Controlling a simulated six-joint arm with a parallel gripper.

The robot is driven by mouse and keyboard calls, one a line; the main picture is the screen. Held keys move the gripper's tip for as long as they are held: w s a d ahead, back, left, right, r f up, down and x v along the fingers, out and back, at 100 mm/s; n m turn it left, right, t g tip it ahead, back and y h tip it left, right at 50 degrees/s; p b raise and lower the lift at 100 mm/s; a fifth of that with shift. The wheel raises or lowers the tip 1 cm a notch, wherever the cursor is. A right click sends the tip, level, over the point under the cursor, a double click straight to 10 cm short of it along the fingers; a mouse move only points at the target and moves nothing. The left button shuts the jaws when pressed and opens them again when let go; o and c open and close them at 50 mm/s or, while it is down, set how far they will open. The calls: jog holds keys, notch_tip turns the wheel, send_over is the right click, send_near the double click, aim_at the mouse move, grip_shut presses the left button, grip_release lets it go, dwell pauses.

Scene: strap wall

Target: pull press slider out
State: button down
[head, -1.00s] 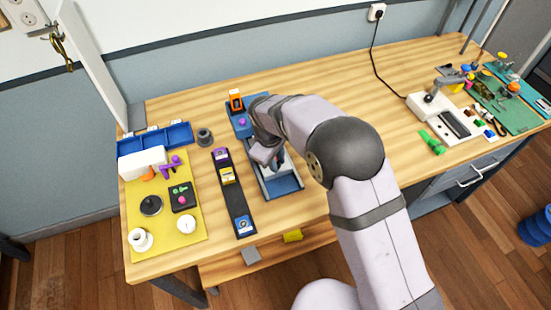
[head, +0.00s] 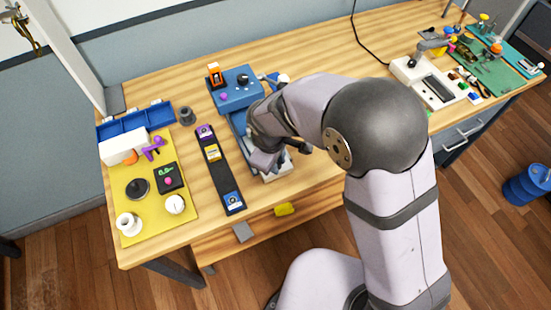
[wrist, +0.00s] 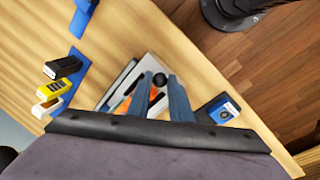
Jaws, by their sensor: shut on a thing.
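The blue press (head: 238,92) stands behind my gripper on the bench, with an orange switch, a purple knob and a black knob on top. Its blue rail (head: 236,122) runs toward the front edge. The pale grey slider (head: 285,167) is at the front end of the rail, partly hidden under my gripper (head: 264,162). In the wrist view the slider plate (wrist: 122,80) shows orange and dark parts. My gripper's fingers (wrist: 163,85) are shut on the slider's black knob (wrist: 158,80). My arm hides much of the rail in the head view.
A dark strip with purple, yellow and blue blocks (head: 220,170) lies just left of the rail. A yellow mat (head: 150,215) with several parts is farther left. A white device (head: 432,88) and green mat (head: 497,58) are far right. The bench between is mostly clear.

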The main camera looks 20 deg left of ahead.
jog(key=c, duration=1.6)
grip_release()
jog(key=shift+s+d, duration=0.15)
jog(key=shift+r, duration=0.6)
jog(key=shift+s+r+b, duration=0.25)
jog(key=shift+r+b, duration=0.05)
jog(key=shift+r, duration=0.7)
jog(key=shift+s+r+b, duration=0.25)
jog(key=shift+r+b, duration=0.05)
jog(key=shift+r, duration=0.75)
jog(key=shift+s+r+b, duration=0.25)
jog(key=shift+r+b, duration=0.05)
jog(key=shift+r, duration=0.7)
